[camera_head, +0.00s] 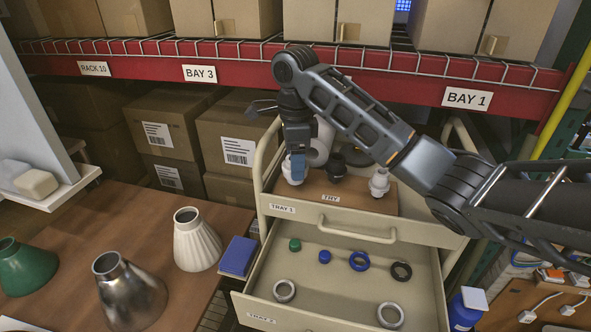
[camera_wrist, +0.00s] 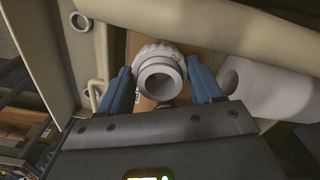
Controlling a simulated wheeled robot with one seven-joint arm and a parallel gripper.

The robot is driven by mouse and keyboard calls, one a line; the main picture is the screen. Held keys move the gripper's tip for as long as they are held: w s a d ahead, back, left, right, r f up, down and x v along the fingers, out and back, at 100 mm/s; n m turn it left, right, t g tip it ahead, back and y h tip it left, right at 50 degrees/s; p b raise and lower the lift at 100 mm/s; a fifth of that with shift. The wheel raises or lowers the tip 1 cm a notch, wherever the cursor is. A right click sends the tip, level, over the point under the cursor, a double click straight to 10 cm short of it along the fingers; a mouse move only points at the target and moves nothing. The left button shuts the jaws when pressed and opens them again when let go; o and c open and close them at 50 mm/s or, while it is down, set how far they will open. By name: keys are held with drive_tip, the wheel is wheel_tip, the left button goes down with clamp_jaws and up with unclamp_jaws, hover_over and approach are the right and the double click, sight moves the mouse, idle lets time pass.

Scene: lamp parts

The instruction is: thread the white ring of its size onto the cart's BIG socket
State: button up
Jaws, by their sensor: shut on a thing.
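My gripper (camera_head: 296,172) is over the left end of the brown TRY board (camera_head: 340,196) on top of the cart. Its blue fingers also show in the wrist view (camera_wrist: 162,88), shut on a white ring (camera_wrist: 150,50) with a ridged edge. A white socket (camera_wrist: 160,78) with a round open mouth shows between the fingers, and the ring appears around it. I cannot tell how far down the ring sits. In the head view this white socket (camera_head: 290,180) is partly hidden by the gripper. A black socket (camera_head: 337,166) and another white socket (camera_head: 379,183) stand to its right.
The open drawer (camera_head: 330,302) below holds small green, blue and black rings and two greyish rings (camera_head: 284,291). Green, metal and white shades (camera_head: 197,240) stand on the left table. A white cylinder (camera_head: 321,142) stands behind the gripper. Boxes and a red shelf are behind.

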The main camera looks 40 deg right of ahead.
drive_tip(key=o, duration=1.1)
drive_tip(key=shift+w+r+m, duration=0.1)
drive_tip(key=shift+m, duration=0.3)
drive_tip(key=o, duration=0.5)
drive_tip(key=shift+r, duration=3.85)
